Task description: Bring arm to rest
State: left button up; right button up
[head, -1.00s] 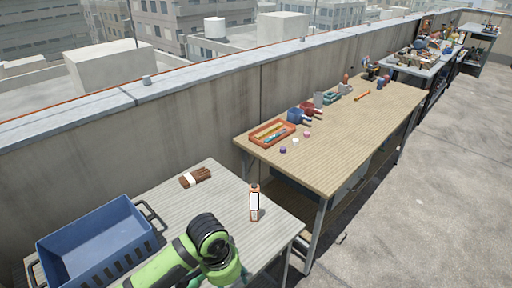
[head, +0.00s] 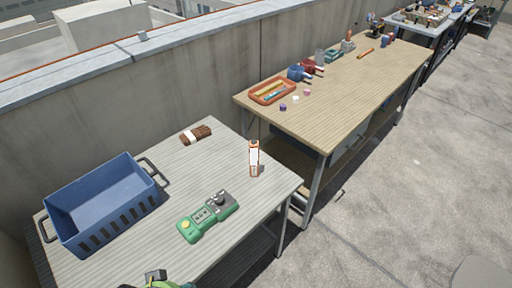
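A small part of my green and black arm (head: 160,281) shows at the bottom edge of the head view, at the near edge of the grey slatted table (head: 130,258). Its fingers do not show, and my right gripper is out of view. A green handheld device (head: 208,216) with a yellow button and a dark knob lies on that table, with nothing of mine touching it. Behind it stands an orange and white upright item (head: 254,158). A brown bundle with a white band (head: 195,135) lies near the table's back edge.
A blue slotted crate (head: 113,229) with dark handles stands at the table's left. To the right is a wooden workbench (head: 340,100) with an orange tray (head: 290,87) and several small items. A concrete parapet (head: 185,90) runs behind. Open floor (head: 400,200) lies to the right.

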pick_arm(q)
jog(key=s+a+f+g, duration=0.1)
jog(key=s+f, duration=0.1)
jog(key=f, duration=1)
jog(key=s+a+f, duration=0.1)
jog(key=s+f, duration=0.1)
jog(key=f, duration=1)
jog(key=s+a+f+g, duration=0.1)
jog(key=s+a+f, duration=0.1)
jog(key=s+f, duration=1.1)
jog(key=shift+s+a+y, duration=0.4)
jog(key=shift+s, duration=0.85)
